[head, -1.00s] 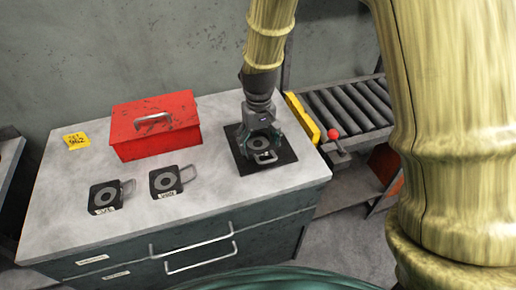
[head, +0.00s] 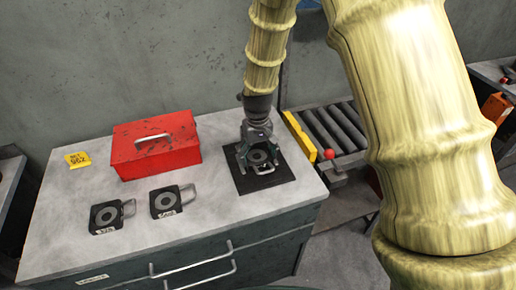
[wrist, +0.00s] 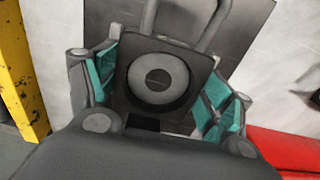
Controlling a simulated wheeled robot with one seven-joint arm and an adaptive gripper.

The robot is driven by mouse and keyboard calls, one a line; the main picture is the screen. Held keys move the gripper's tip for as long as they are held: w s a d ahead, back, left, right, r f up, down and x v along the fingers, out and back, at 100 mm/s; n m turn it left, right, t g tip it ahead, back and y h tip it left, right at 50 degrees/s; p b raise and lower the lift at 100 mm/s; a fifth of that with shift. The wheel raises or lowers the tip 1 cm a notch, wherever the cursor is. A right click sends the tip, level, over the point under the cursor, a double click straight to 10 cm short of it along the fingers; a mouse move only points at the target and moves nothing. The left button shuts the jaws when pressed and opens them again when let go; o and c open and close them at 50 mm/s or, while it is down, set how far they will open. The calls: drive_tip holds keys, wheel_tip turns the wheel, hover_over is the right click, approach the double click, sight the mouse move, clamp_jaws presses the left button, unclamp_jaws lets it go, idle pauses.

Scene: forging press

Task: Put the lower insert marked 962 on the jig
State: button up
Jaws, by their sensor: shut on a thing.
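My gripper (head: 258,147) is shut on a dark square insert (wrist: 157,80) with a grey ring and a metal loop handle. The teal finger pads sit on two opposite sides of it in the wrist view. The insert is over a black square mat (head: 280,184) at the right of the cabinet top, and looks slightly above it. Its label cannot be read. Two similar inserts with handles lie on the top, one at the left (head: 106,217) and one in the middle (head: 166,200); their labels are too small to read surely. I cannot identify the jig surely.
A red toolbox (head: 152,158) stands behind the loose inserts. A yellow card (head: 78,160) marked 962 lies at the back left. A roller conveyor (head: 330,130) with a yellow edge and a red knob (head: 329,154) adjoins the right side. The front left top is clear.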

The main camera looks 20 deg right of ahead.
sight(258, 158)
drive_tip(key=shift+f, duration=0.25)
drive_tip(key=shift+f, duration=0.1)
drive_tip(key=o, duration=2)
drive_tip(key=shift+s, duration=0.1)
drive_tip(key=shift+o, duration=0.2)
drive_tip(key=shift+f, duration=0.1)
wheel_tip(258, 158, up, 12)
drive_tip(key=b, duration=0.2)
drive_tip(key=shift+b, duration=0.3)
